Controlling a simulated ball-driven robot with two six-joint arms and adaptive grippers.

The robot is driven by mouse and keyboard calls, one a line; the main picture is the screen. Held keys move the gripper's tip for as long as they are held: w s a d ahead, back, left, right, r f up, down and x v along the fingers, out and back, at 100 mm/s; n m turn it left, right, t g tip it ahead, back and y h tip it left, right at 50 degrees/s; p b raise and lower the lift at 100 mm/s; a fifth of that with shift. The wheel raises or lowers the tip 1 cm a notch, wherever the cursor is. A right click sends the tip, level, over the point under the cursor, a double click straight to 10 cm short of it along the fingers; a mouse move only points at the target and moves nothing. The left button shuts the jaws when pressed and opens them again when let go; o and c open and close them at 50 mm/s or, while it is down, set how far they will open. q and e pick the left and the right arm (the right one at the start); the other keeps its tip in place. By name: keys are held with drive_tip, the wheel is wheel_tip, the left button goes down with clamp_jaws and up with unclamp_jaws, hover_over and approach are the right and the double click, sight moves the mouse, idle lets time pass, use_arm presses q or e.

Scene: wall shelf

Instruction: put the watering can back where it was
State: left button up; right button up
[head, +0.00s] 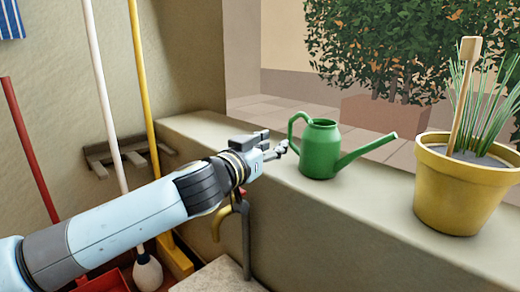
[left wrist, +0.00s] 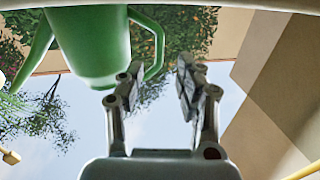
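The green watering can (head: 320,150) stands upright on the window ledge, its handle to the left and its spout to the right. My left gripper (head: 283,149) is just left of the can, close to the handle. In the left wrist view, which looks upside down, the can (left wrist: 92,42) hangs at the upper left with its handle loop ahead of the fingers. There my left gripper (left wrist: 158,88) has its two fingers apart, with nothing gripped between them. I cannot tell whether a finger touches the handle. My right gripper is not in view.
The pale ledge (head: 345,225) also bears a yellow plant pot (head: 462,192) right of the spout. Left of the ledge, a wall rack (head: 130,158), broom handles and a tap (head: 222,218) stand near my arm. A bush (head: 395,45) grows outside.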

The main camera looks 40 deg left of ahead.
use_arm(q)
drive_tip(key=s+f+n+g+y, duration=0.1)
drive_tip(key=s+f+g+y, duration=0.1)
drive_tip(key=s+f+g, duration=1.3)
drive_tip(key=s+d+f+m+h, duration=0.1)
drive_tip(key=s+d+f, duration=0.2)
drive_tip(key=s, duration=0.3)
drive_tip(key=s+d+f+m+h, duration=0.1)
drive_tip(key=s+d+f, duration=0.2)
drive_tip(key=s+f, duration=0.2)
drive_tip(key=s+d+f+m+g+h, duration=0.1)
drive_tip(key=s+d+f, duration=0.2)
drive_tip(key=s, duration=0.5)
drive_tip(key=shift+s+d+f+h, duration=0.2)
drive_tip(key=shift+f+h, duration=0.1)
drive_tip(key=shift+f, duration=0.5)
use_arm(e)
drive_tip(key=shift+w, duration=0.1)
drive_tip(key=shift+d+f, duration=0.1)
use_arm(q)
drive_tip(key=shift+a, duration=0.1)
